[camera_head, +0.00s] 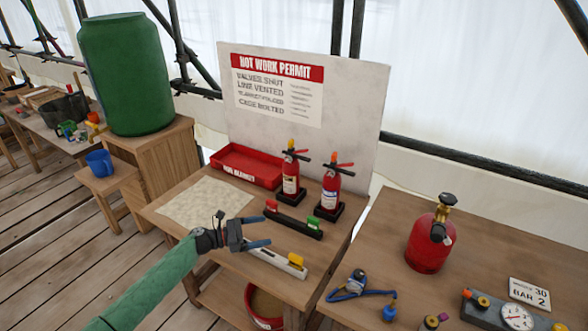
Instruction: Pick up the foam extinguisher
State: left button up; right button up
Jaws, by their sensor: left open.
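Two small red extinguishers stand upright in black bases on the wooden table, in front of the permit board. The left extinguisher (291,177) has a pale cream label and a yellow piece on top. I cannot read either label, so I cannot tell which one is foam. My left gripper (267,228) is open and empty over the table, in front and to the left of both, touching neither. My right gripper is not in view.
A black holder (293,221) with red and green ends lies between my left gripper and the extinguishers. A pale bar (273,260) with a yellow piece lies nearer. A red tray (246,166) sits behind left. A red gas bottle (428,245) stands on the right table.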

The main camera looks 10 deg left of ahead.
aim_at(290, 164)
jog(key=i, duration=1)
